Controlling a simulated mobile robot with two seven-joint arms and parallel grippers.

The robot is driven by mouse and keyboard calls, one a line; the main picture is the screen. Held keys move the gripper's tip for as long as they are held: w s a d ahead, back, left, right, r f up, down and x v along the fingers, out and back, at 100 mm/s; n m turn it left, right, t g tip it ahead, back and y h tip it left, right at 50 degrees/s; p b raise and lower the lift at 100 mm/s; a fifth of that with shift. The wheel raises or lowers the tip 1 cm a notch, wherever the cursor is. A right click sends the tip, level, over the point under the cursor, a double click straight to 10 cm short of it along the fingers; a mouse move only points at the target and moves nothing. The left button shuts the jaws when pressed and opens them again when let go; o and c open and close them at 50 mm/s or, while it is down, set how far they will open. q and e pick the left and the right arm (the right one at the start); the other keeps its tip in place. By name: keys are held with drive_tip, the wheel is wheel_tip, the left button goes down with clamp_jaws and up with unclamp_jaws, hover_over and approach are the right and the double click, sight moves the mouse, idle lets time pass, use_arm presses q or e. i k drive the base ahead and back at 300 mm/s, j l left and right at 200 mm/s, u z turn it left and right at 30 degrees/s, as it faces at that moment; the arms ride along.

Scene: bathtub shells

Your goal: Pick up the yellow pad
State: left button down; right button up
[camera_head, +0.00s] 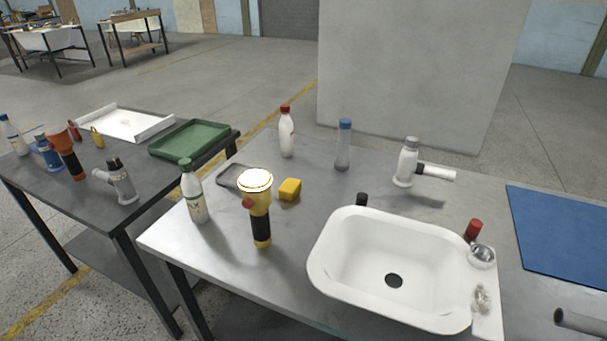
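The yellow pad (290,189) is a small block lying on the grey table (270,285), left of the white basin. It stands just right of and behind a yellow and black flashlight (261,226) with a pale round head. The pad's top and near sides show, and nothing covers it.
A green-capped bottle (194,194) stands left of the flashlight. A red-capped bottle (286,134) and a blue-capped bottle (344,146) stand behind the pad. A dark-rimmed flat item (228,181) lies left.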

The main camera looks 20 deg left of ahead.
sight(291, 188)
drive_tip(key=j+u, duration=0.1)
drive_tip(key=j, duration=0.4)
drive_tip(key=i+j+u, duration=0.1)
drive_tip(key=j, duration=0.4)
drive_tip(key=i+j+u, duration=0.1)
drive_tip(key=j, duration=0.4)
